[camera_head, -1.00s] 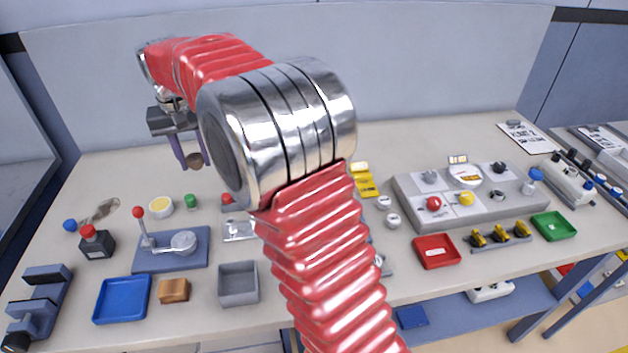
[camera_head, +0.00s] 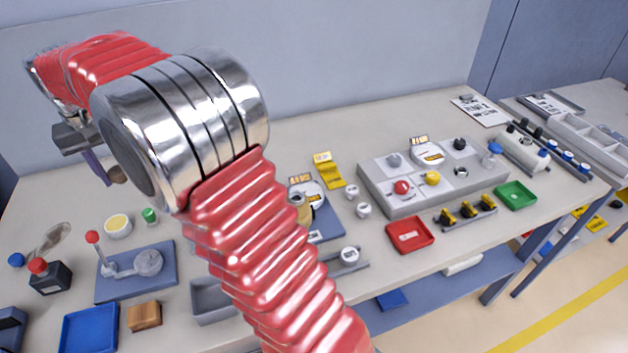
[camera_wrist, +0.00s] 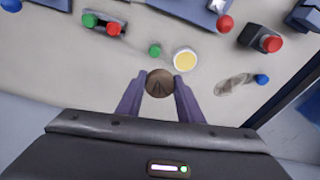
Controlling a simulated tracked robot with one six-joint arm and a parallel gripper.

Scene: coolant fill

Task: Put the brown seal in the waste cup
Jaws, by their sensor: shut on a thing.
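My gripper (camera_wrist: 160,94) is shut on the brown seal (camera_wrist: 160,80), a dark brown disc between the purple-grey fingertips in the wrist view. In the head view the seal (camera_head: 118,174) hangs at the fingertips at the left, above the table; my arm hides part of the gripper. A round white cup with a yellow inside (camera_wrist: 186,60) is just beyond the seal in the wrist view; it also shows in the head view (camera_head: 118,226). An open grey square bin (camera_head: 207,302) is partly behind my arm. I cannot tell which is the waste cup.
A green cap (camera_head: 149,215) stands beside the yellow-filled cup. A red-capped dark bottle (camera_head: 50,277), a blue plate with a red-knobbed lever (camera_head: 165,280), a blue tray (camera_head: 88,330) and a wooden block (camera_head: 144,316) stand nearer the front. A grey panel (camera_head: 400,205) is at the right.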

